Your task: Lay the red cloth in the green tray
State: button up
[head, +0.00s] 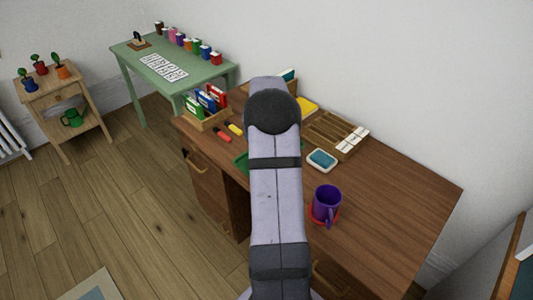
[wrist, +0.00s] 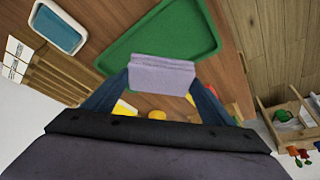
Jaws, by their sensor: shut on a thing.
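My gripper (wrist: 160,85) is shut on a folded pale lilac cloth (wrist: 162,76) in the wrist view. A dark blue finger stands on each side of it. No cloth that is clearly red shows in either view. The green tray (wrist: 150,38) lies flat on the brown desk, just beyond the held cloth in the wrist view, and its visible floor looks empty. The cloth overlaps the tray's near edge in that picture; I cannot tell its height above it. In the head view only a strip of the tray (head: 240,162) shows, and my arm hides the gripper and the cloth.
A purple mug (head: 327,203) on a red round base stands near the desk's front. A white dish with a blue pad (head: 322,160) and a wooden rack (head: 332,133) lie right of my arm. A file box (head: 207,107) and markers (head: 223,136) are left. The desk's right part is clear.

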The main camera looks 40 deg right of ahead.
jog(key=shift+f+p, duration=0.65)
jog(key=shift+f, duration=3.25)
jog(key=shift+f, duration=0.2)
jog(key=o, duration=1)
jog(key=shift+r, duration=0.15)
jog(key=shift+s+r, duration=0.1)
jog(key=shift+r, duration=0.3)
jog(key=b+v, duration=0.1)
jog(key=v, duration=1)
jog(key=shift+a+r+b, duration=0.1)
jog(key=shift+a+b, duration=0.05)
jog(key=shift+b, duration=0.2)
